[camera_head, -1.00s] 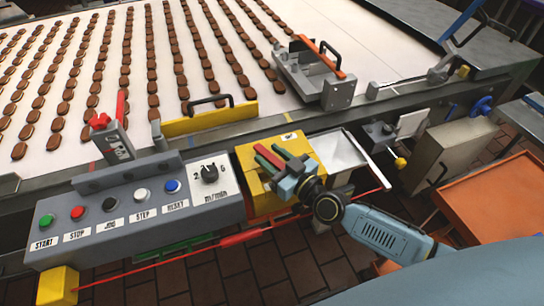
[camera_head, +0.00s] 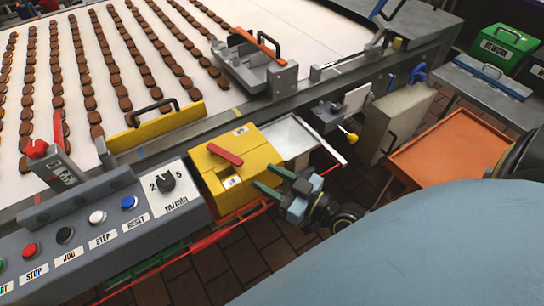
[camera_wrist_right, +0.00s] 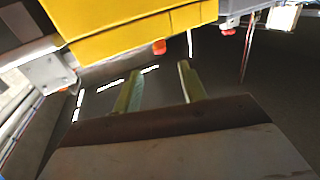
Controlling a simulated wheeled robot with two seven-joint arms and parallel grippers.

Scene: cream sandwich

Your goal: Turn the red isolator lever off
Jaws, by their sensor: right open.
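The red isolator lever (camera_head: 225,154) is on top of the yellow box (camera_head: 247,146), at the right end of the control panel. It slants from upper left to lower right in the head view. Two small labels on the box are too small to read. My right gripper (camera_head: 267,178) is open and empty, with green fingers just right of the box's near side, apart from the lever. In the right wrist view, the two fingers (camera_wrist_right: 158,75) point toward the underside of the yellow box (camera_wrist_right: 140,32); the lever is not visible there. My left gripper is not in view.
The grey control panel (camera_head: 90,235) with buttons and a dial adjoins the box on the left. A red cord (camera_head: 208,240) runs below. A metal tray (camera_head: 290,137) lies right of the box. The conveyor with biscuits is behind; an orange cart (camera_head: 450,155) stands right.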

